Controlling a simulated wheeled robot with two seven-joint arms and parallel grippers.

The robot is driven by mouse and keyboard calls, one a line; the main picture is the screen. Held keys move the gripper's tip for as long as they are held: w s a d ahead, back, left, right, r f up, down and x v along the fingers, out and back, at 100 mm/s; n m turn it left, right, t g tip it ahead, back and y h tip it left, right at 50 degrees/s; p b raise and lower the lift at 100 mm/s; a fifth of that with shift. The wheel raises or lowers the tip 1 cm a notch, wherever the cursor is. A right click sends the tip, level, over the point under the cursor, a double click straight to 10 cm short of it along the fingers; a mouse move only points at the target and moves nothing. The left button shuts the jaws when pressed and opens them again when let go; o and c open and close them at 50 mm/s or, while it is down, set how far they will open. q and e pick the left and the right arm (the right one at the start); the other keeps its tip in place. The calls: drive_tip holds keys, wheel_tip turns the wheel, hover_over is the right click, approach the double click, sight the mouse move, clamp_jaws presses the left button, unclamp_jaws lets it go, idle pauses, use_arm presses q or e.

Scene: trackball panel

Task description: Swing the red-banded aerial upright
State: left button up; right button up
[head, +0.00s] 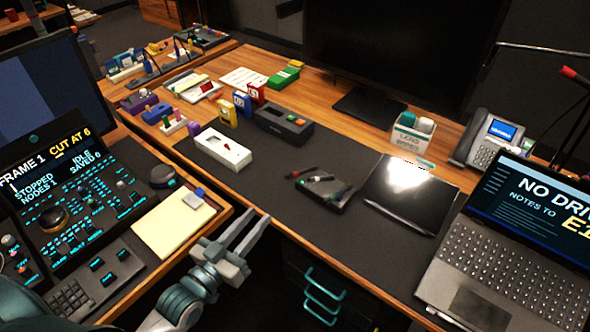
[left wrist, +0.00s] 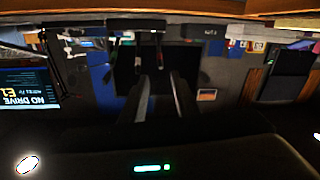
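A dark flat unit (head: 338,204) lies on the grey mat, with several short dark rods on it. A rod with a red part, which looks like the red-banded aerial (head: 320,178), lies low across it. In the left wrist view a dark rod with a red band (left wrist: 138,62) shows just beyond my fingertips. Its hinge is too small to make out. My left gripper (head: 250,226) is open and empty, in front of the desk edge, to the left of and nearer than the unit. It also shows open in the left wrist view (left wrist: 159,80). My right gripper is out of view.
A white box (head: 221,151) and a dark box (head: 284,124) stand behind left. A tablet with a pen (head: 399,217) and a laptop (head: 507,265) are at right. A yellow notepad (head: 172,222) lies on the left desk. The mat left of the unit is clear.

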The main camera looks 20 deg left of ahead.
sight(293, 174)
use_arm(q)
drive_tip(key=shift+w, duration=0.15)
